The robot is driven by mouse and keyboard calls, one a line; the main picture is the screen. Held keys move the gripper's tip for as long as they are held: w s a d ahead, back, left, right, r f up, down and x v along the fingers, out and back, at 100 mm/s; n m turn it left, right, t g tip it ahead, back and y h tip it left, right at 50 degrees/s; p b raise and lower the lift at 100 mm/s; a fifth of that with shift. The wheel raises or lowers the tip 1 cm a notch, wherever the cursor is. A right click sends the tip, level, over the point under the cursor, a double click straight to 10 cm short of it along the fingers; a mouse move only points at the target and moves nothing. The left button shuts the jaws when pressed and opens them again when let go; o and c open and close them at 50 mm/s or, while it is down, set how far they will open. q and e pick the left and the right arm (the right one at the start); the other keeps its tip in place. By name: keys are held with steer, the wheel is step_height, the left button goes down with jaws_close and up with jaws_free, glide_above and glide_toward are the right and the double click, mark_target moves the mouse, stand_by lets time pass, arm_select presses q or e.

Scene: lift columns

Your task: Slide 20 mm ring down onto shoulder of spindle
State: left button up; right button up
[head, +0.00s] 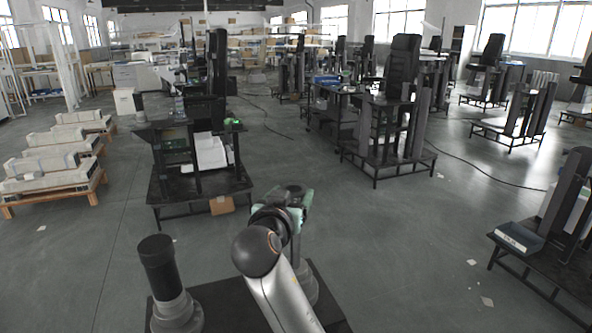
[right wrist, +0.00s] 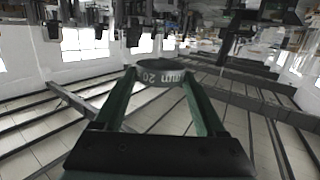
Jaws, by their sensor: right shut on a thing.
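My right gripper (head: 292,194) has green fingers and is raised near the middle of the head view. In the right wrist view its two fingers are shut on the 20 mm ring (right wrist: 160,77), a grey band with its size printed on the side. The ring is held at the fingertips, with nothing seen touching it from outside. A dark upright cylinder on a grey stepped foot (head: 160,266) stands at lower left in the head view, apart from the gripper. I cannot tell whether it is the spindle. A similar grey foot (head: 307,284) shows partly behind my right arm. My left gripper is out of view.
A dark flat surface (head: 232,302) lies under the grey feet at the bottom. A dark workbench (head: 160,190) with white boxes stands beyond. Pallets (head: 55,185) are at left, lift columns (head: 395,120) at right. Open floor (head: 370,220) lies between.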

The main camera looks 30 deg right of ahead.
steer(key=shift+w+d+r, duration=0.2)
steer(key=shift+d+r, duration=0.05)
steer(key=shift+r, duration=0.2)
steer(key=shift+s+f, duration=0.1)
steer(key=shift+f, duration=0.6)
step_height(320, 180, down, 4)
steer(key=b, duration=0.2)
steer(key=shift+f+b, duration=0.15)
steer(key=shift+b, duration=0.2)
steer(key=shift+a, duration=0.1)
